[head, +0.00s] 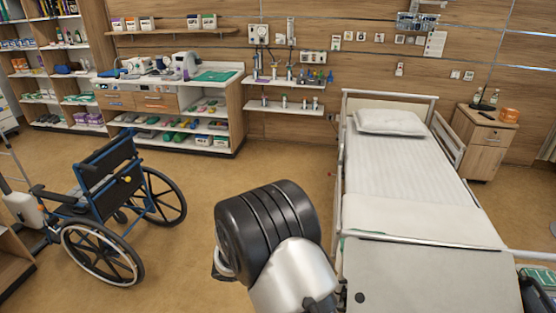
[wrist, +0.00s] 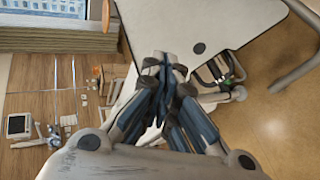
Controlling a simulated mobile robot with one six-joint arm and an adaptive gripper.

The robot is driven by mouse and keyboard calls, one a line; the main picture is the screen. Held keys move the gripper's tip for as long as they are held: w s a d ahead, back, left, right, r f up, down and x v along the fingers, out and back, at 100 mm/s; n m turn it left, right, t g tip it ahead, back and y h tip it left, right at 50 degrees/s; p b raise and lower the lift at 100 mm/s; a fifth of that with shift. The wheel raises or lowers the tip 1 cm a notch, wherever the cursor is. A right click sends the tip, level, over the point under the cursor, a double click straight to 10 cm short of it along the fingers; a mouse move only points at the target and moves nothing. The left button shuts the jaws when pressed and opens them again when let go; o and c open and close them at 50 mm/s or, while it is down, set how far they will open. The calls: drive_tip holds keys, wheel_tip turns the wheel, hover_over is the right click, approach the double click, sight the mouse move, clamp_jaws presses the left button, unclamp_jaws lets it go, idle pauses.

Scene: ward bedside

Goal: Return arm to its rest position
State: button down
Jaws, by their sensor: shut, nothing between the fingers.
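My gripper (wrist: 167,66) is shut and empty in the wrist view, its fingertips together. It points toward the edge of a pale table top (wrist: 225,22); the gap between them is hard to judge. In the head view my arm, black and silver, rises at the bottom centre, left of the same table top (head: 430,280). My gripper itself does not show in the head view.
A bed (head: 400,172) with a pillow (head: 390,122) stands at right, a bedside cabinet (head: 486,141) beyond it. A wheelchair (head: 108,200) stands at left. A counter with shelves (head: 236,105) lines the back wall. Open floor (head: 270,165) lies between wheelchair and bed.

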drive_tip(key=s+d+r+m+g+y, duration=0.1)
drive_tip(key=s+d+r+y, duration=0.2)
drive_tip(key=s+r, duration=0.35)
drive_tip(key=s+d+r+m+g+y, duration=0.1)
drive_tip(key=s+d+r+g+y, duration=0.15)
drive_tip(key=s+r, duration=0.45)
drive_tip(key=s+a+r+t+y, duration=0.2)
drive_tip(key=s+r+t+y, duration=0.3)
drive_tip(key=s, duration=0.6)
drive_tip(key=shift+r+y, duration=0.95)
drive_tip(key=shift+r, duration=0.25)
drive_tip(key=shift+t, duration=0.25)
